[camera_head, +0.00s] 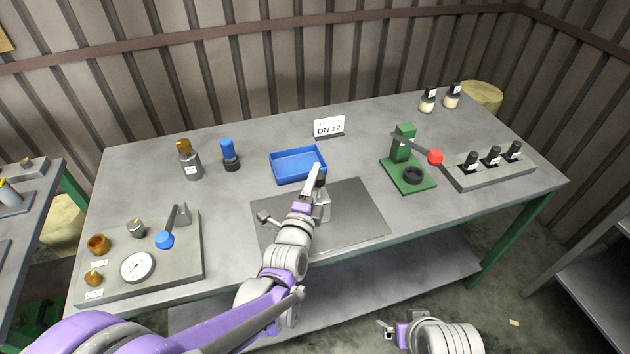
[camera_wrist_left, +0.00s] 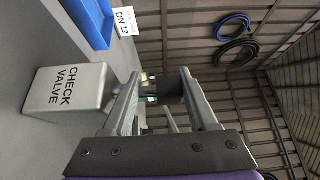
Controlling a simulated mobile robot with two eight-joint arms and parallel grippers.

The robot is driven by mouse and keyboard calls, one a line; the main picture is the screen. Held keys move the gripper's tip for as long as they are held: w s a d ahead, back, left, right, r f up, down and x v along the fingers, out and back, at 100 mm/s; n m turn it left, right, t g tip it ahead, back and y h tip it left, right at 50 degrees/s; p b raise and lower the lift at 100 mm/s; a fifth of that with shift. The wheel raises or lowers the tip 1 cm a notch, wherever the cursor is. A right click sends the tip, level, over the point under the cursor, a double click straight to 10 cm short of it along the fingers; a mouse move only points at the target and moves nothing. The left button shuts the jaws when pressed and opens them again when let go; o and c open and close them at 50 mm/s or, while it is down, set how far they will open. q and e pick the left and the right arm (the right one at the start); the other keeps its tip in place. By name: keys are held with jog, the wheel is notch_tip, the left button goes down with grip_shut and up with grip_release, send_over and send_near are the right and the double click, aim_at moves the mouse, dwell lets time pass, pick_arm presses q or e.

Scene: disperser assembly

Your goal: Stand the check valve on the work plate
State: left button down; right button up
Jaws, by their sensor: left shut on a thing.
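A blue tray (camera_head: 298,165) and the DN 12 sign (camera_head: 329,127) are behind the plate. A green press (camera_head: 407,165) and a rack with black-topped parts (camera_head: 492,170) stand right.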

pick_arm(q)
jog(key=shift+c, duration=0.9)
grip_release()
jog(key=v, duration=1.2)
jog(key=s+a+f+n+g+y, duration=0.2)
jog(key=s+a+f+n+g, duration=0.3)
jog(key=s+n, duration=0.4)
jog(key=s+a+f+n+g+y, duration=0.2)
jog(key=s+a+f+n+g, duration=0.4)
jog(key=s+a+n, duration=0.3)
jog(key=s+n+g+b, duration=0.1)
jog(key=n, duration=0.1)
jog(key=shift+a+n+g, duration=0.2)
jog(key=shift+n+g, duration=0.1)
jog(key=shift+n, duration=0.1)
